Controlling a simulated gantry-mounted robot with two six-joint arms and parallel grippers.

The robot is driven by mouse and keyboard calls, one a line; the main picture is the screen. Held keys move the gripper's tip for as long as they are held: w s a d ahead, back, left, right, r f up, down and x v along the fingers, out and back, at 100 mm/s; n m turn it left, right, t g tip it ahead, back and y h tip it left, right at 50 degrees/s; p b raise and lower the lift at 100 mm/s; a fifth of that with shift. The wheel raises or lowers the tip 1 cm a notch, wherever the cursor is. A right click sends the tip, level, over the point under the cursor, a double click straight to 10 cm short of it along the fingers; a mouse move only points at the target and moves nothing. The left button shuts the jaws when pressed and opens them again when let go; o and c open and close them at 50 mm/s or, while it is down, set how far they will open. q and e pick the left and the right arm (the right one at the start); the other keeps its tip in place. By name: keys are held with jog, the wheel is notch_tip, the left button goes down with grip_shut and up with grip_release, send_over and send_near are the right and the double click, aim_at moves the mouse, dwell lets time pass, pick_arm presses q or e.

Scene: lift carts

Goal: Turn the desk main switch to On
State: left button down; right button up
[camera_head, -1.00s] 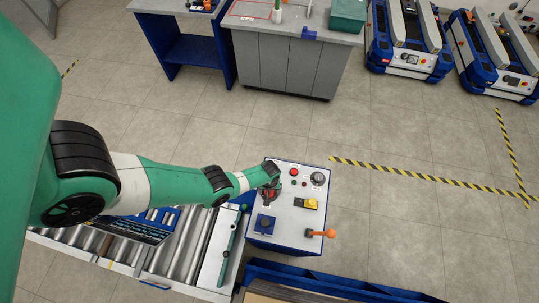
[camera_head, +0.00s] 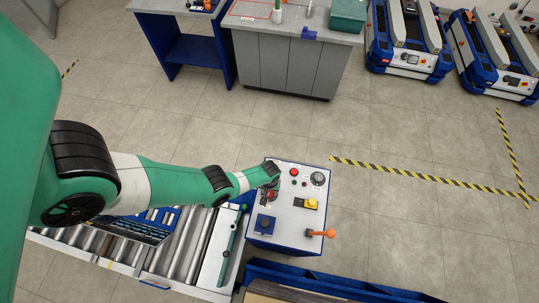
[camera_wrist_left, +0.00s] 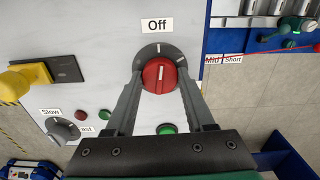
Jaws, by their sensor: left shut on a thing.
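The main switch is a round red knob (camera_wrist_left: 160,76) with a white pointer mark on a dark grey dial, on the light desk panel (camera_head: 292,225). My left gripper (camera_wrist_left: 161,80) is shut on the red knob, with one finger on each side. In the head view, the left gripper (camera_head: 271,188) is at the panel's upper left and partly covers the switch (camera_head: 271,195). My right gripper is not in view.
The panel also holds a yellow switch (camera_head: 311,203), a black dial (camera_head: 317,178), a red button (camera_head: 293,171) and an orange-handled lever (camera_head: 321,234). A roller conveyor (camera_head: 190,245) lies to the left. Open floor lies to the right.

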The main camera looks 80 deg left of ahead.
pick_arm(q)
jog(key=m, duration=1)
dwell(0.6)
jog(key=shift+c, duration=1.3)
grip_release()
